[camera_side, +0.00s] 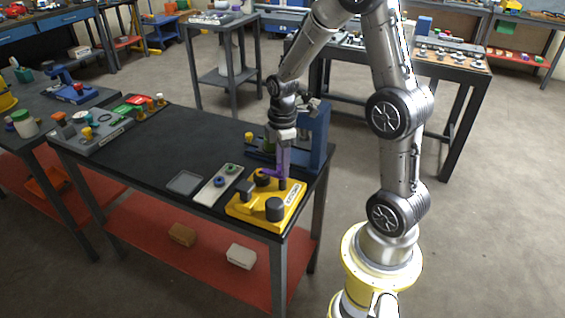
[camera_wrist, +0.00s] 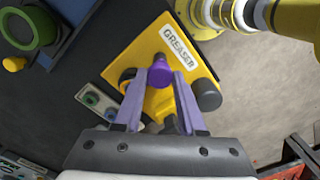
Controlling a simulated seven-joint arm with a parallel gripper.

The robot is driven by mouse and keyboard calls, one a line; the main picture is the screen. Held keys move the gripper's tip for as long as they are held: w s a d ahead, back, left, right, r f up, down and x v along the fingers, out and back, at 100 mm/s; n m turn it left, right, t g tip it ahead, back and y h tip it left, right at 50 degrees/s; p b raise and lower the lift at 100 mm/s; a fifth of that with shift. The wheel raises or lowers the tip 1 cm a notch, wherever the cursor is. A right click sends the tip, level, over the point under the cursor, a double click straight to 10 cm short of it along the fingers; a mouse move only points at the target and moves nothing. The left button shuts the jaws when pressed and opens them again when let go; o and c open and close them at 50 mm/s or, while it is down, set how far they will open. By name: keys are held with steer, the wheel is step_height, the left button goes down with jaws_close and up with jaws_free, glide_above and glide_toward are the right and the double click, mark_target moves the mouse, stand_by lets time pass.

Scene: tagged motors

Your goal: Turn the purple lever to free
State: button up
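The yellow block (camera_side: 240,211) with a "GREASER" label stands at the near right end of the black table; it also shows in the wrist view (camera_wrist: 205,68). It carries dark round knobs. The purple lever (camera_wrist: 160,73) rises from it, its rounded end toward the wrist camera. In the side view the purple lever (camera_side: 267,172) is partly hidden by my gripper. My gripper (camera_wrist: 162,76) points down over the block, its two lavender fingers on either side of the lever's end. The fingers look apart, with a narrow gap beside the lever. Which setting the lever is at cannot be read.
A blue press-like stand (camera_side: 315,135) rises close behind my gripper. A pale plate with blue and green knobs (camera_side: 217,186) and a grey tray (camera_side: 184,182) lie to the left. The table's middle is clear. Other knobbed panels (camera_side: 95,132) sit at its far left.

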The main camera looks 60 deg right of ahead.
jaws_close()
steer(key=shift+m, duration=0.4)
steer(key=m, duration=0.7)
steer(key=shift+m, duration=0.3)
steer(key=m, duration=0.9)
steer(key=shift+m, duration=0.4)
